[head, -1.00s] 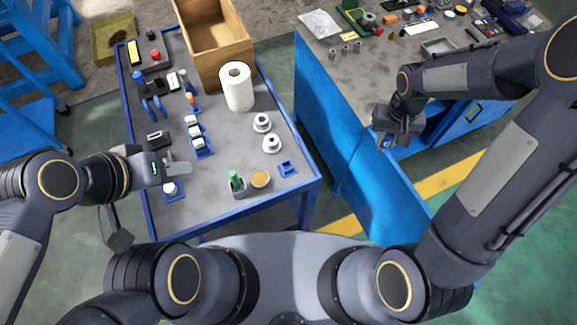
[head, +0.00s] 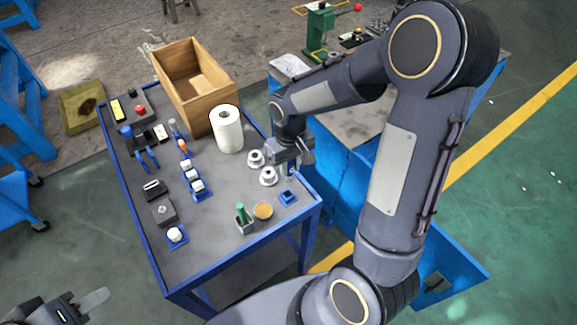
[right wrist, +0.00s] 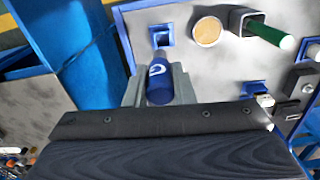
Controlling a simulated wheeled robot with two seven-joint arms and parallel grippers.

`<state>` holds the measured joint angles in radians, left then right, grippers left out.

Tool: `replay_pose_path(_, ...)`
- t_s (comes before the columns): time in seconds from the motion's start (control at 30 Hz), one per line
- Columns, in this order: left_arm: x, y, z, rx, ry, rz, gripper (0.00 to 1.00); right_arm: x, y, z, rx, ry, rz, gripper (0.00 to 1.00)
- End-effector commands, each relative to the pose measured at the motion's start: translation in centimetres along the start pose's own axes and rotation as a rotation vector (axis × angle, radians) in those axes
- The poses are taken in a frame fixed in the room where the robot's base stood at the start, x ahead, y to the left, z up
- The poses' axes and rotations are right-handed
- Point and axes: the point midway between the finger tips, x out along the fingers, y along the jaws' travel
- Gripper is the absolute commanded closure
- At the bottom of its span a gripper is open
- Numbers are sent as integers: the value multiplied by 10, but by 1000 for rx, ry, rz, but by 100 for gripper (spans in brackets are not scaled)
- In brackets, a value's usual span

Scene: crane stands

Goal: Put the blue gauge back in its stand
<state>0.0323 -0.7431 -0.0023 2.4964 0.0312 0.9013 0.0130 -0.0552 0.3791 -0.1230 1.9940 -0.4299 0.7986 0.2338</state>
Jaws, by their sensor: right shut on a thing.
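The blue gauge (right wrist: 158,84), a dark blue cylinder with a white mark, is between the grey fingers of my right gripper (right wrist: 158,88). In the head view my right gripper (head: 291,168) is above the cart's right edge, and the gauge is mostly hidden. The small blue stand (head: 287,198) sits on the cart's near right corner with nothing in it. In the right wrist view the stand (right wrist: 160,36) lies just beyond the gauge's far end; the exact gap is unclear. My left gripper (head: 92,302) is at the lower left, off the cart, its opening unclear.
Beside the stand are a round tan-topped piece (head: 263,211) and a green-handled tool (head: 241,213) in a grey holder. Two white flanged pieces (head: 268,176), a white roll (head: 227,130) and a wooden box (head: 195,83) stand further back. A blue workbench (head: 340,170) is right of the cart.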

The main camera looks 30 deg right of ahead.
Motion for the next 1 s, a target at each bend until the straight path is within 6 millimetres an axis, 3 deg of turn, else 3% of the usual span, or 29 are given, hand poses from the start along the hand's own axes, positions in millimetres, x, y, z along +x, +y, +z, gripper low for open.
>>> replay_pose_path(0.57, 4, -2, 2, 0, -1, 0, 64, 3, 0, 0, -3, 1, 0, 100)
replay_pose_path(1.0, 31, -14, 16, 0, 0, 0, 64, 41, 0, 0, -3, 1, 1, 100)
